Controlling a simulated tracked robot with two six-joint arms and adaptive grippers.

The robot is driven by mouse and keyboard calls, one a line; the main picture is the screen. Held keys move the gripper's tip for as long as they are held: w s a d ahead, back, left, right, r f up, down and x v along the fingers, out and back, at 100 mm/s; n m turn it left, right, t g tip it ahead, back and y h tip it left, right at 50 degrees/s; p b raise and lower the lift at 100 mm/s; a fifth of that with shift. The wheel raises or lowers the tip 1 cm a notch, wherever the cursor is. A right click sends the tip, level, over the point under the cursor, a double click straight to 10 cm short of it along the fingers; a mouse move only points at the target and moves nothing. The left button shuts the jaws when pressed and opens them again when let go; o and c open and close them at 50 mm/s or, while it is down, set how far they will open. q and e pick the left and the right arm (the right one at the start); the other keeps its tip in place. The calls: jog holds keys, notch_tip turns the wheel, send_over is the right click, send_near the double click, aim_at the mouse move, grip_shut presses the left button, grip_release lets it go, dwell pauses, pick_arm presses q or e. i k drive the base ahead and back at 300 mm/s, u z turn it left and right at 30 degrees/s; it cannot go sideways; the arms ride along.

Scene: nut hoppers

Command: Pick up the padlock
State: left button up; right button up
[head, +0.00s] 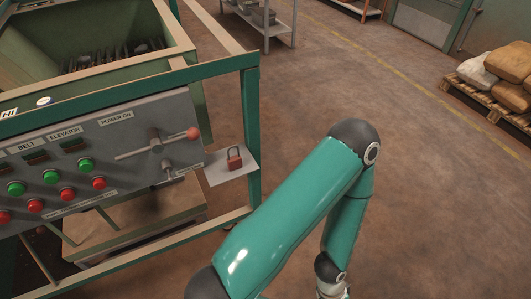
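The padlock (235,159) is small, with a reddish-brown body and a dark shackle on top. It sits on a small pale grey shelf (217,176) at the right end of the control panel, beside the green frame post. One of my teal arms comes up from the bottom edge, bends at a dark elbow right of the padlock and runs back down. Its wrist is cut off at the bottom edge. Neither of my grippers shows, so nothing of their fingers can be seen.
The grey control panel (130,150) carries green and red buttons and a lever with a red knob (193,133). A green hopper (28,52) stands behind it. Sacks (508,62) lie on a pallet at the right. The floor between is clear.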

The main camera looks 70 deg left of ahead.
aim_at(235, 162)
jog(key=z, duration=0.05)
jog(key=i, duration=1.55)
jog(key=u, duration=1.8)
jog(key=i, duration=0.15)
jog(key=u, duration=1.3)
jog(key=k, duration=0.85)
jog(key=u, duration=0.2)
jog(key=i, duration=0.55)
